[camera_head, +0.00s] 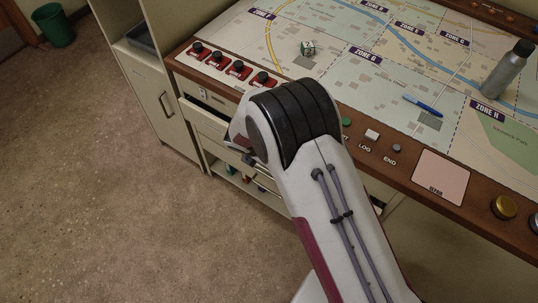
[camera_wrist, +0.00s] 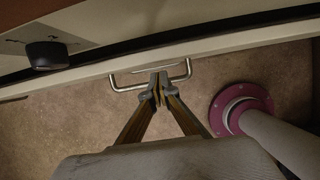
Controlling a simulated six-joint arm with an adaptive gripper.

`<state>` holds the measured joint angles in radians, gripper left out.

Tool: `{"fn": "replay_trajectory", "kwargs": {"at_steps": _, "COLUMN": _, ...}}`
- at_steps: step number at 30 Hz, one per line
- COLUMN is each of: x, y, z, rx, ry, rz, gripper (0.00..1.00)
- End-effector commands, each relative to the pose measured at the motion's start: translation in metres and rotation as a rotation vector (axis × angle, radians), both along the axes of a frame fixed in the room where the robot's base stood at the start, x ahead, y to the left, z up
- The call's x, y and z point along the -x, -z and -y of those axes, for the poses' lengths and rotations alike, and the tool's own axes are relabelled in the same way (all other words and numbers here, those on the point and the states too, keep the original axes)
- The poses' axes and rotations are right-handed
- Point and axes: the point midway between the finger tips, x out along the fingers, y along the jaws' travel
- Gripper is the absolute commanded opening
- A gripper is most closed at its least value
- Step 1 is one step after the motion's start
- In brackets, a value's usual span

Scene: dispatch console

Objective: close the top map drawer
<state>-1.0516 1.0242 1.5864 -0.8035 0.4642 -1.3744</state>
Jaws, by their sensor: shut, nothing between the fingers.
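The top map drawer (camera_wrist: 230,41) shows in the wrist view as a pale front edge crossing the picture, with a dark gap behind it, so it stands partly open. Its metal bar handle (camera_wrist: 124,88) sticks out from the front. My gripper (camera_wrist: 158,84) is shut and empty, with its fingertips at the middle of the handle; I cannot tell whether they touch it. In the head view, my arm hides the gripper and most of the drawer; a dark opening shows under the console's left edge.
The map console (camera_head: 350,75) carries a row of red switches, a die (camera_head: 307,48), a blue pen (camera_head: 423,105) and a metal bottle (camera_head: 508,70). A cabinet (camera_head: 150,95) stands left of the drawers. Open floor (camera_head: 90,170) lies in front, with a green bin (camera_head: 53,25) far off.

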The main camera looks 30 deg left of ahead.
Motion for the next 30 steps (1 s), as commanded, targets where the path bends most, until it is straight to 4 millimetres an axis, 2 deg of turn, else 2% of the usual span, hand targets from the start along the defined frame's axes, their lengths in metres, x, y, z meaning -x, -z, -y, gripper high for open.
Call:
{"fn": "replay_trajectory", "kwargs": {"at_steps": 6, "x": 0.029, "y": 0.0, "z": 0.0, "rx": 0.003, "ry": -0.004, "rz": 0.0, "gripper": 0.0}}
{"fn": "replay_trajectory", "kwargs": {"at_steps": 21, "x": 0.049, "y": -0.059, "z": 0.0, "rx": -0.001, "ry": -0.001, "rz": 0.001, "gripper": 0.0}}
{"fn": "replay_trajectory", "kwargs": {"at_steps": 30, "x": 0.06, "y": -0.086, "z": 0.0, "rx": 0.0, "ry": -0.001, "rz": 0.0, "gripper": 0.0}}
